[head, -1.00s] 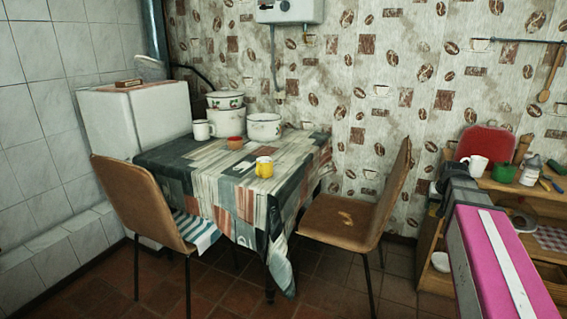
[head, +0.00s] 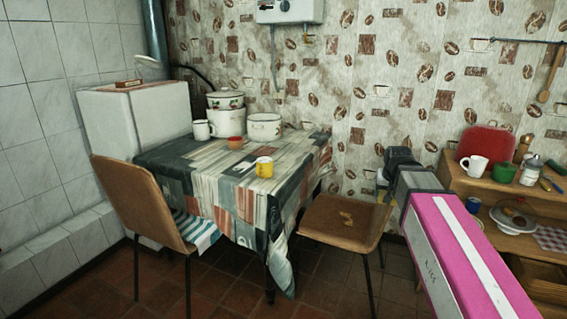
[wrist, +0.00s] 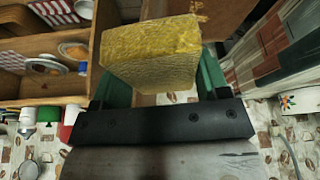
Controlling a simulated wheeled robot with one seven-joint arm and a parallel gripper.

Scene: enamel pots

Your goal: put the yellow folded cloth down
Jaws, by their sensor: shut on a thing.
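The yellow folded cloth (wrist: 152,52) is a thick, textured block in the wrist view, held between the green fingers of my gripper (wrist: 157,80). My gripper is shut on it, and the cloth stands out beyond the fingers. In the head view my arm hides most of the gripper, near the right chair's back, and I cannot make out the cloth clearly there. The table (head: 215,180) with a patchwork tablecloth stands left of my gripper. The tablecloth (wrist: 250,60) also shows at the right of the wrist view.
On the table are a yellow mug (head: 264,168), a red-brown cup (head: 235,143), a white mug (head: 202,130) and white pots (head: 264,127). Brown chairs stand left (head: 140,205) and right (head: 345,222). A wooden shelf (head: 460,185) holds mugs and bowls. The table's front right is clear.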

